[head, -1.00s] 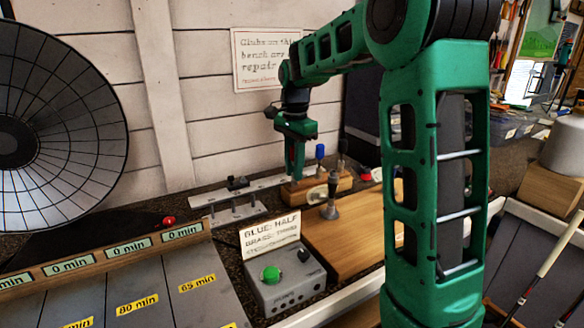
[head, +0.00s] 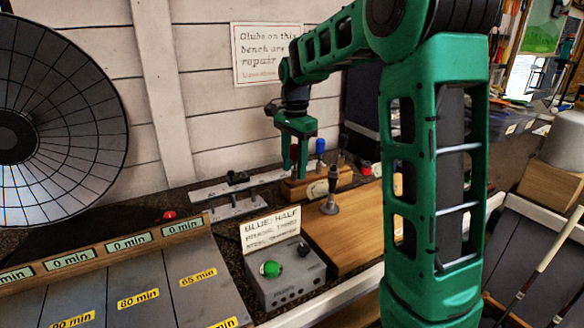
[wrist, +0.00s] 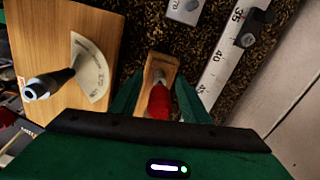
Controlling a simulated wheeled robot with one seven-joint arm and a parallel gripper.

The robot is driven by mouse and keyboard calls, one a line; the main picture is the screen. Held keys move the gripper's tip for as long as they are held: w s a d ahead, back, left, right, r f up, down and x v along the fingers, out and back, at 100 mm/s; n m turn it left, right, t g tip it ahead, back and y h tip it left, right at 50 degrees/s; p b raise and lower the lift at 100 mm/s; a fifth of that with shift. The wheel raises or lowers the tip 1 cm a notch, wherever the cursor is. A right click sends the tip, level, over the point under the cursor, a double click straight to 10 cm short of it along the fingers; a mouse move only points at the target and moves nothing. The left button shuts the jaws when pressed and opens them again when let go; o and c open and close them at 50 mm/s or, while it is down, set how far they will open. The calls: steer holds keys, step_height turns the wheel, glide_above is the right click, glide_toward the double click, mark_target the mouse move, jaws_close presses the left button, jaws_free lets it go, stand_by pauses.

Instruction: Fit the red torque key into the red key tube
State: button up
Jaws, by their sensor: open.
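My gripper (head: 296,172) is open, with its two green fingers pointing down over the left end of a small wooden block (head: 322,183). In the wrist view a red handle (wrist: 158,102), which looks like the red torque key, stands at the wooden block (wrist: 155,64) between the open fingers (wrist: 157,98). Its lower end is hidden, so I cannot tell whether it sits in a tube. A blue-handled tool (head: 320,147) and a dark-handled one stand at the block to the right of my gripper. I cannot make out a separate red key tube.
A larger wooden board (head: 350,226) carries an upright grey tool (head: 331,198). A grey box with a green button (head: 270,268) stands in front. A metal ruler rail (head: 240,188) lies left of the block, near the wall. A small red object (head: 365,168) is at the block's right.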

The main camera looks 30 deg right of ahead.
mark_target(295, 145)
step_height(295, 145, up, 10)
steer(key=shift+w+r, duration=0.1)
steer(key=shift+r, duration=0.1)
stand_by(1.0)
